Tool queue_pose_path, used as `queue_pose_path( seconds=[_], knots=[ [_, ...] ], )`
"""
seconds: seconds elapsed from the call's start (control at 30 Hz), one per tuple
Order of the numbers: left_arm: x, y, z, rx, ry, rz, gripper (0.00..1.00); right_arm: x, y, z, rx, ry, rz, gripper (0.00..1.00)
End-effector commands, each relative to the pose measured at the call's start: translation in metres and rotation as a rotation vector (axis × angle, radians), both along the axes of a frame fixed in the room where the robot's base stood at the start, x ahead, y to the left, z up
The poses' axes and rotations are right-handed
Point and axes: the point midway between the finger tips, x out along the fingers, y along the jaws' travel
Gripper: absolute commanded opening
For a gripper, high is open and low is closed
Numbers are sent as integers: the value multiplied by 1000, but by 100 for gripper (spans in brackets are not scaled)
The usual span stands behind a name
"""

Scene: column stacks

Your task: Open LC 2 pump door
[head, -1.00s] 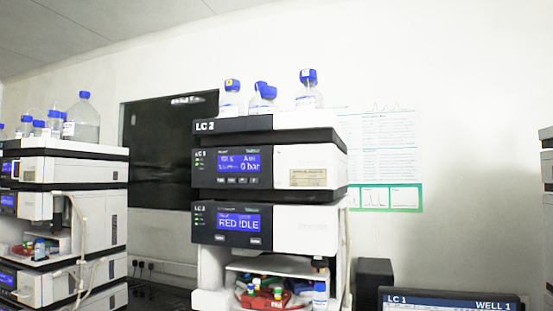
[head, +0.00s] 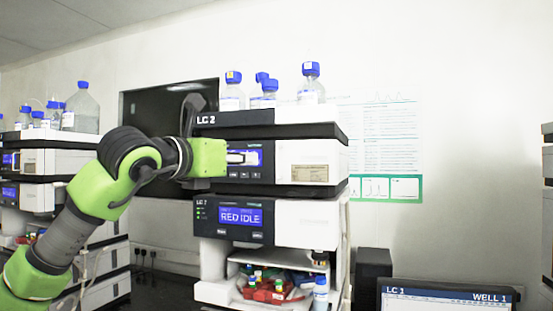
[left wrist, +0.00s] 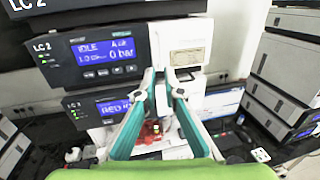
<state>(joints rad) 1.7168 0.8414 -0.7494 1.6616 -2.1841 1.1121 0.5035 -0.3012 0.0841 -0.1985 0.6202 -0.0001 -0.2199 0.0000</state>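The LC 2 stack stands in the middle of the head view. Its pump module, the one with the "0 bar" display, has a white front door (head: 312,163) with a beige label; the door also shows in the left wrist view (left wrist: 182,36). The door looks closed and flush. My left gripper (head: 245,157) is in front of the pump's display, left of the door, and partly covers the display. In the left wrist view its fingertips (left wrist: 160,76) show a narrow gap with nothing between them, in front of the door's lower part. Contact cannot be told. My right gripper is not visible.
Bottles (head: 312,85) stand on top of the stack. Below the pump is a module reading "RED IDLE" (head: 241,216), then an open bay with a red rack (head: 268,292). Another stack (head: 60,165) is at left. A monitor (head: 445,300) is at lower right.

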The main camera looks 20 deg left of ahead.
Motion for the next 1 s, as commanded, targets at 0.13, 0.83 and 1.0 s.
queue_pose_path(
  seconds=[0.13,0.83,1.0],
  knots=[
    [20,-5,3,1,4,0,9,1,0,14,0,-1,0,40],
    [129,-31,1,-1,1,-3,9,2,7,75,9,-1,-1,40],
    [131,-31,0,-1,0,-3,9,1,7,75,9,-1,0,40]
  ],
)
